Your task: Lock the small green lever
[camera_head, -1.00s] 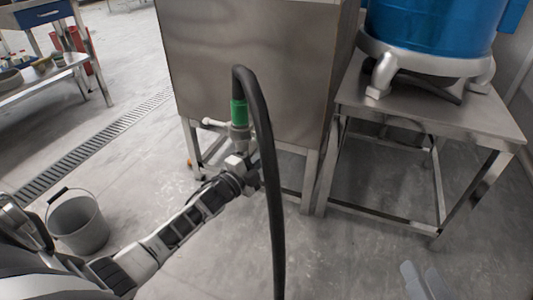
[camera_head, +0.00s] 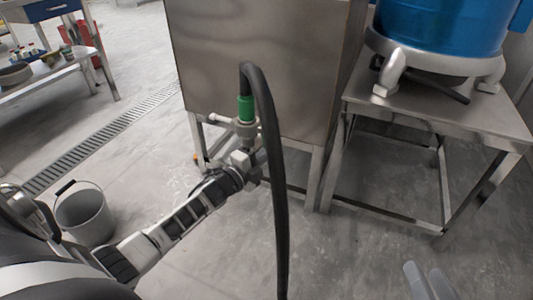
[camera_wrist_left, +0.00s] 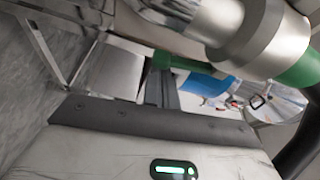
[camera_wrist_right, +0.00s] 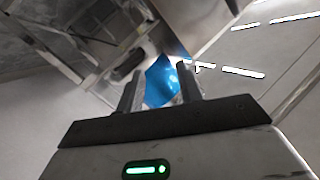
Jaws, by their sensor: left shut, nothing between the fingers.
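A valve fitting with a green collar (camera_head: 246,108) hangs at the front of the steel tank, with a black hose looping over it. In the left wrist view the green collar (camera_wrist_left: 285,40) is large at the upper right. A small green lever (camera_wrist_left: 182,65) crosses just beyond my left fingertips; I cannot tell whether they touch. My left gripper (camera_head: 252,165) is just below the valve, shut and empty; its fingers (camera_wrist_left: 162,85) are together. My right gripper (camera_head: 428,280) is at the bottom right, far from the valve, with its fingers (camera_wrist_right: 160,90) apart and empty.
The black hose (camera_head: 275,190) hangs down past my left gripper. The steel tank (camera_head: 265,65) stands behind the valve. A steel stand (camera_head: 440,125) carries a blue drum (camera_head: 440,25) at right. A grey bucket (camera_head: 85,215) stands left of my arm. The floor in front is clear.

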